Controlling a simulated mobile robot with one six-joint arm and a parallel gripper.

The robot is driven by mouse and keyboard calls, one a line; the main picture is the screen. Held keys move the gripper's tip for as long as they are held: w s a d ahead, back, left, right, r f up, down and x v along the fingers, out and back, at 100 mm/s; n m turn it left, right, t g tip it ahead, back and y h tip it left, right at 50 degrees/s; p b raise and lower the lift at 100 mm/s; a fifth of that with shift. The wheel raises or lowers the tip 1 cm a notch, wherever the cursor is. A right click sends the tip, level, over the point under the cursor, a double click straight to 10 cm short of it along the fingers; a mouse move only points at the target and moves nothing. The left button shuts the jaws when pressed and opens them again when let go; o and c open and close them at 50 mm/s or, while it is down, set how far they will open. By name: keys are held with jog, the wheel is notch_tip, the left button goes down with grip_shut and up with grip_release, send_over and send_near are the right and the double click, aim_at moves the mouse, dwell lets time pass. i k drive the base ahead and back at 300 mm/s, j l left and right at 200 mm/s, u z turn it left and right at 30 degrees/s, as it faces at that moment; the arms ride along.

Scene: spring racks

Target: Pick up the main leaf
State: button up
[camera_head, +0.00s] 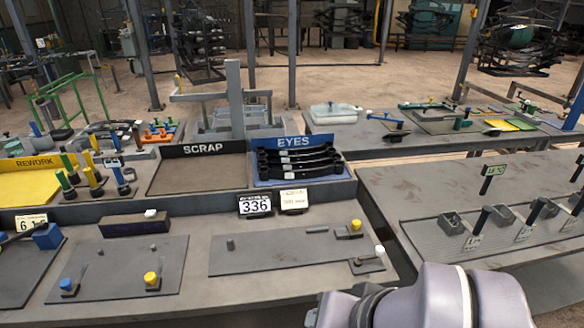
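Several dark, slightly curved bars with rolled ends, which look like spring leaves, lie stacked in a blue tray (262,181) marked EYES at the centre of the bench. The front leaf (300,172) bears a small white tag. No leaf is labelled as the main leaf, so I cannot tell which one it is. My own arm shows as grey-purple rounded links at the bottom right, in front of the bench. My gripper is outside the picture.
A flat fixture plate (290,252) with yellow and white-tipped clamps lies in front of the tray, bare. A 336 display (255,205) stands between them. The SCRAP bay (195,175) to the left looks empty. A slotted rack (480,232) stands on the right bench.

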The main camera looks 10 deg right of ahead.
aim_at(320, 163)
jog(key=i+j+z, duration=0.1)
jog(key=i+z, duration=0.3)
jog(key=i, duration=0.8)
